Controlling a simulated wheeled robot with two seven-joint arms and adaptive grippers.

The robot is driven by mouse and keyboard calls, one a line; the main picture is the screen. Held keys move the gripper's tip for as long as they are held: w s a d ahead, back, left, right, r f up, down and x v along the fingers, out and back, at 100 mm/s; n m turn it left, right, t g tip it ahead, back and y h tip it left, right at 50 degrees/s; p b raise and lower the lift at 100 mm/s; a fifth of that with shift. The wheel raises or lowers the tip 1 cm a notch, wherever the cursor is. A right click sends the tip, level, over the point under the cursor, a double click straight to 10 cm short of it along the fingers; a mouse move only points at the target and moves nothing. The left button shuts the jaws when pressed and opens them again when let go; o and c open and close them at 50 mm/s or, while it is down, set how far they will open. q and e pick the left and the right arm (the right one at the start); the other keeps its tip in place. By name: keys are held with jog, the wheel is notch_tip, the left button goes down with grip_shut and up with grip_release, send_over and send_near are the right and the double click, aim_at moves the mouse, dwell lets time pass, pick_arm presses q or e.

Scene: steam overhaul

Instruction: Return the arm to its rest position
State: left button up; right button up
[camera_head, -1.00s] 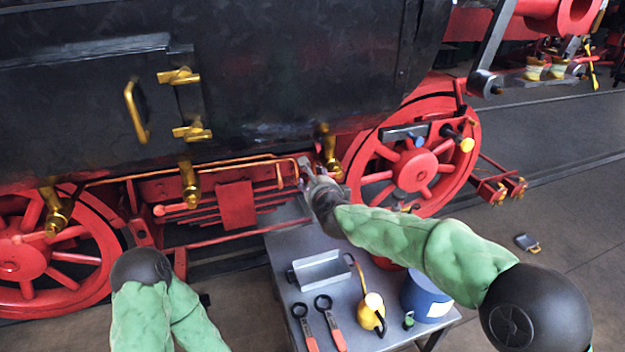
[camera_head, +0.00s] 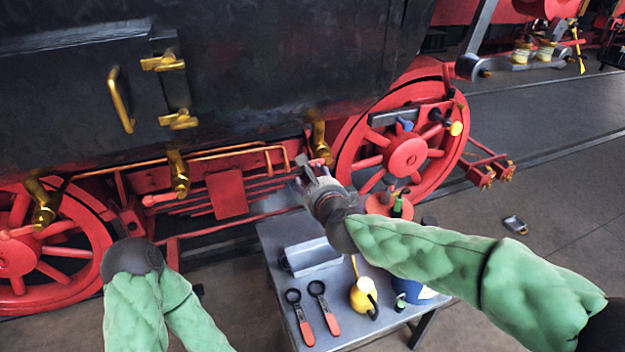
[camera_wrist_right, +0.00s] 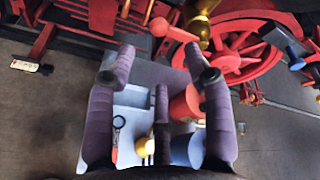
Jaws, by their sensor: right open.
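My right gripper (camera_head: 308,172) is open and empty in the head view. It hangs in front of the locomotive's lower frame, above the far side of the grey table (camera_head: 272,238). In the right wrist view the fingers of this gripper (camera_wrist_right: 160,72) stand wide apart, with table and tools visible below and between them. My right arm, in a green sleeve, reaches in from the lower right. My left arm shows only as a bent green sleeve and dark joint at the lower left; its gripper is out of view.
The table carries a grey tray (camera_head: 312,258), two red-handled tools (camera_head: 318,300), a yellow oil can (camera_head: 361,297), a blue container (camera_head: 410,291) partly behind my arm, and a red tub (camera_head: 385,206). Red wheels (camera_head: 406,155) and brass valves (camera_head: 178,172) border the work area. Open floor lies right.

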jog(key=s+d+f+n+g, duration=0.2)
jog(key=f+n, duration=0.1)
jog(key=f, duration=0.7)
jog(key=s+d+f+n+g+h, duration=0.1)
jog(key=d+f+n+g, duration=0.15)
jog(key=f, duration=0.75)
jog(key=s+d+f+n+g, duration=0.2)
jog(key=f+n, duration=0.2)
jog(key=f, duration=0.6)
jog(key=s+d+f+n+g+p, duration=0.1)
jog(key=s+f+n+g, duration=0.2)
jog(key=s+f, duration=0.7)
jog(key=s+f+n+g+y, duration=0.1)
jog(key=s+f+n+g, duration=0.3)
jog(key=s+f, duration=0.6)
jog(key=s+n, duration=0.2)
jog(key=s, duration=0.3)
jog(key=shift+s+d+n+p, duration=0.35)
jog(key=shift+d, duration=0.05)
